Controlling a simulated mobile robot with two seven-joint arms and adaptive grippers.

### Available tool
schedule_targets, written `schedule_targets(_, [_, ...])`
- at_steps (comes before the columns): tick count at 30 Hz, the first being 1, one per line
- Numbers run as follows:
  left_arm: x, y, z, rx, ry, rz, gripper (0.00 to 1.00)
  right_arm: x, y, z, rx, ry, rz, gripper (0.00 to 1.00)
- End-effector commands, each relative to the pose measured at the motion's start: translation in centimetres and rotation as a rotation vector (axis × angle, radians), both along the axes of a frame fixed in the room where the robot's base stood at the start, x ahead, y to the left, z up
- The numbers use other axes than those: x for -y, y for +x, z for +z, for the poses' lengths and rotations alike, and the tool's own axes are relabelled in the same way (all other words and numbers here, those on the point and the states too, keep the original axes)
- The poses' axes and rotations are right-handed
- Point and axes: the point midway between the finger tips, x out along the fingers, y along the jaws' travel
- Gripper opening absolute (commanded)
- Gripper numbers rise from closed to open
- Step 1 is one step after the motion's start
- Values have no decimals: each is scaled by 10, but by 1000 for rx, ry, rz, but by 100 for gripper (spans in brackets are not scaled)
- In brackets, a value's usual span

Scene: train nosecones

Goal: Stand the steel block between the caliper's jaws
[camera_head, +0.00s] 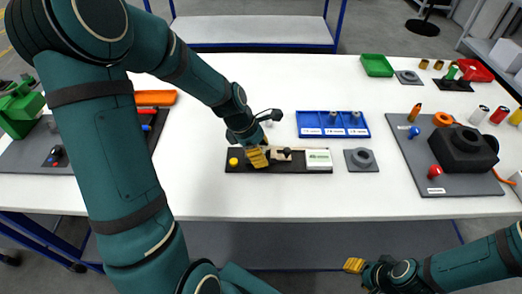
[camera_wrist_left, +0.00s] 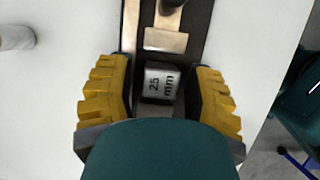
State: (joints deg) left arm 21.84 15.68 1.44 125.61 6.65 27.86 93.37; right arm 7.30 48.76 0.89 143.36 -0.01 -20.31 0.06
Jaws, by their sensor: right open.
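The steel block (camera_wrist_left: 161,83), marked "25 mm", sits over the dark board in the left wrist view. My left gripper (camera_wrist_left: 162,95) has its yellow fingers on either side of the block, with narrow dark gaps showing. In the head view this gripper (camera_head: 257,158) is low over the dark board (camera_head: 240,169) and hides the block. The metal caliper part (camera_wrist_left: 166,40) lies just beyond the block, and the caliper (camera_head: 285,154) shows right of the gripper in the head view. I cannot tell whether the block touches a jaw. My right gripper (camera_head: 355,265) is open and empty, off the table's front edge.
A grey mat (camera_head: 410,160) holds several parts. The table front is clear.

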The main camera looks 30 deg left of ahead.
Motion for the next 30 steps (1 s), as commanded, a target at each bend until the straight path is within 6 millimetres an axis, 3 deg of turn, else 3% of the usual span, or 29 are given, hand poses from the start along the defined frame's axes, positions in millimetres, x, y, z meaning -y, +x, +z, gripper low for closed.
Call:
schedule_targets(8, [0, 0, 1, 0, 0, 0, 51, 0, 0, 0, 0, 0, 0, 47])
schedule_targets(13, [-3, -1, 13, 2, 1, 2, 51, 0, -1, 5, -1, 0, 0, 47])
schedule_targets(24, [-27, -15, 81, 4, 2, 2, 51, -1, -5, 27, -11, 3, 2, 47])
schedule_targets(30, [-36, -21, 106, 2, 1, 1, 51, -1, -6, 34, -14, 3, 4, 47])
